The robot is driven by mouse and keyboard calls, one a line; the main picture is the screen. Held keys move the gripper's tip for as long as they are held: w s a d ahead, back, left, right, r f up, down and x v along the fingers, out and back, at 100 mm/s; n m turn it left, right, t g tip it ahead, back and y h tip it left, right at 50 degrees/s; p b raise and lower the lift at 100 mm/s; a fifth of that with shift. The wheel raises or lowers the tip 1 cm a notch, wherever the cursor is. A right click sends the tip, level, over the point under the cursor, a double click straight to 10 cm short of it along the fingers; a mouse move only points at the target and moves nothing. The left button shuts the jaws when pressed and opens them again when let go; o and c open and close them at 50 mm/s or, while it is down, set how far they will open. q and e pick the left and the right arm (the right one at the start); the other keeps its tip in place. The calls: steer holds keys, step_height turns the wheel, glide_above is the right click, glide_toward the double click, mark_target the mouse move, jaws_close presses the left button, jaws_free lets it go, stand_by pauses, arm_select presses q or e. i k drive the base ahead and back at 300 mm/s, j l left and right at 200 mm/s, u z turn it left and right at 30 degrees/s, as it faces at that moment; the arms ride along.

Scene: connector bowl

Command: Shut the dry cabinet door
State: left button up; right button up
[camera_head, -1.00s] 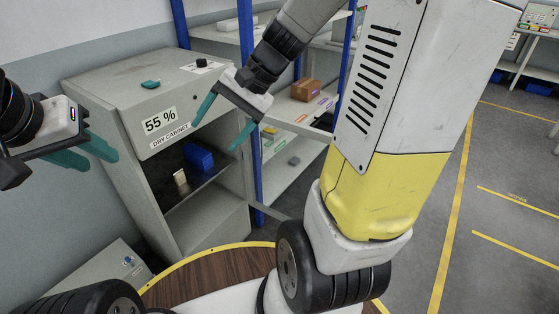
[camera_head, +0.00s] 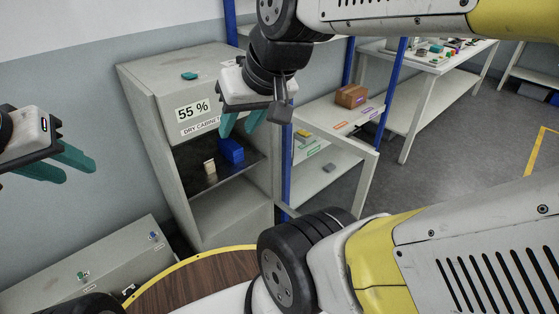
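The grey dry cabinet (camera_head: 150,125) stands left of the middle with a "55 %" label on its upper front. Its front is open below the label, showing a dark shelf (camera_head: 205,178). A blue bin (camera_head: 231,151) and a small cream item (camera_head: 210,167) sit on that shelf. A pale upright strip (camera_head: 279,165) shows at the opening's right side; I cannot tell whether it is the door's edge or the cabinet wall. My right gripper (camera_head: 241,124) is open and empty in front of the cabinet's upper right. My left gripper (camera_head: 72,162) is open and empty, left of the cabinet.
A small teal item (camera_head: 190,76) lies on the cabinet top. Blue-posted shelving (camera_head: 287,180) holds a cardboard box (camera_head: 351,95) just right of the cabinet. A low grey box (camera_head: 90,265) stands at lower left. A white table (camera_head: 430,62) stands behind at right.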

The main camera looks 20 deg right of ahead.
mark_target(370, 156)
steer(key=l+u, duration=0.35)
steer(key=l, duration=0.25)
steer(key=k+l+u, duration=0.1)
steer(key=l+u, duration=0.3)
steer(key=l, duration=0.15)
steer(key=k+l, duration=0.1)
steer(key=l, duration=0.3)
steer(key=k+l+u, duration=0.1)
steer(key=l, duration=0.35)
steer(key=k+l, duration=0.15)
steer(key=l, duration=0.25)
steer(key=k+l+u, duration=0.1)
steer(key=l, duration=0.3)
steer(key=k+l, duration=0.15)
steer(key=l, duration=0.25)
steer(key=k+l+u, duration=0.1)
steer(key=l, duration=0.3)
steer(key=k+l, duration=0.2)
steer(key=k, duration=0.2)
steer(key=k+l, duration=0.2)
steer(key=k, duration=0.15)
